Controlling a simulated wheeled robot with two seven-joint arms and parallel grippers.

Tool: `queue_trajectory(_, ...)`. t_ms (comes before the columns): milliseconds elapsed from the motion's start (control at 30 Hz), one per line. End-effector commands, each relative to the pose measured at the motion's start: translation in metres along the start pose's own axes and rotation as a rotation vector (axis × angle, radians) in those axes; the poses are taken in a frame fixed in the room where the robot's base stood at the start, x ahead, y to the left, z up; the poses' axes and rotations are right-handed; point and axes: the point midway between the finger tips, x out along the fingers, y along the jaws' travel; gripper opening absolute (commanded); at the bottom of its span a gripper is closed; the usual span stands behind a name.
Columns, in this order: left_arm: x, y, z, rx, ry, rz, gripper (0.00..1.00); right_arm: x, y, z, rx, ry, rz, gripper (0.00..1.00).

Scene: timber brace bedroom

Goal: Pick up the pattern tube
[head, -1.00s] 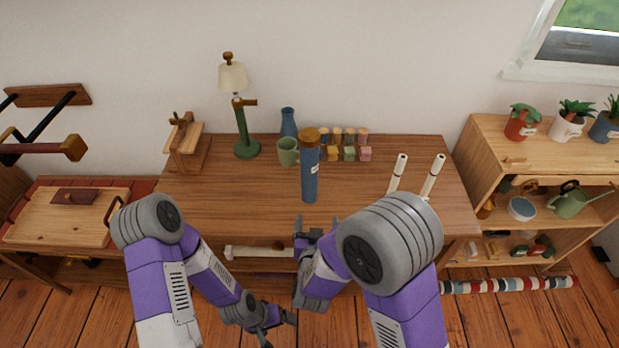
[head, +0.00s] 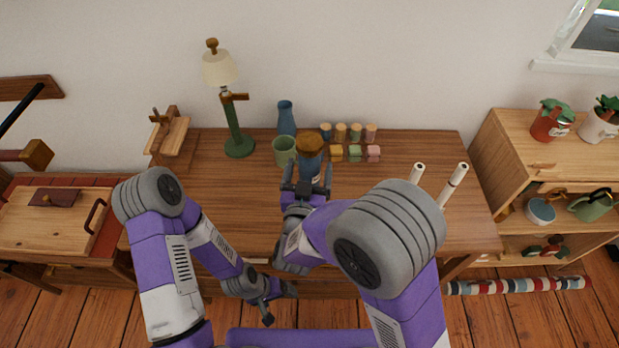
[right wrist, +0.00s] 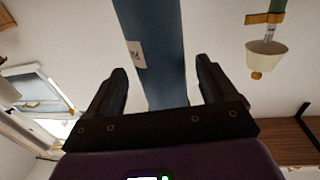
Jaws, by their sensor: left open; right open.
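The pattern tube, which I take to be the blue upright tube (head: 311,167) with a brown cap and a white label, stands on the wooden table. My right gripper (head: 308,178) is open in front of it, with one finger to either side in the head view; its lower part is hidden. In the right wrist view the tube (right wrist: 157,50) runs between the open fingers (right wrist: 158,85), with a gap on each side. How deep it sits between them I cannot tell. My left gripper (head: 276,302) is open and empty, low in front of the table.
A green mug (head: 284,150) and a blue vase (head: 286,118) stand close behind and left of the tube. A lamp (head: 238,140) stands farther left. Two white rolls (head: 453,185) rise at the right. The table's left middle is clear.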

Motion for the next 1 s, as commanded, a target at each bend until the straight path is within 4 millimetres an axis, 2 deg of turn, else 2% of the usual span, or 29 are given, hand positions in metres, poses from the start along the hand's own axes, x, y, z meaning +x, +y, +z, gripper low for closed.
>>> queue_trajectory(100,0.007,-0.003,-0.001,0.000,0.001,0.000,0.92,0.020,-0.001,0.003,0.002,0.001,0.004,0.85)
queue_trajectory(200,0.008,-0.003,-0.001,0.000,0.001,0.000,0.92,0.032,-0.001,0.002,0.001,0.000,0.002,0.85)
queue_trajectory(500,0.008,-0.003,-0.001,0.000,0.001,0.000,0.92,0.038,-0.002,0.001,0.000,-0.001,-0.001,0.85)
queue_trajectory(567,0.008,-0.003,-0.001,0.000,0.001,0.000,0.92,0.038,-0.002,0.002,0.000,-0.001,0.000,0.78)
queue_trajectory(1000,0.008,-0.003,-0.001,0.000,0.001,0.000,0.92,0.038,-0.002,0.002,0.000,-0.002,-0.001,0.10)
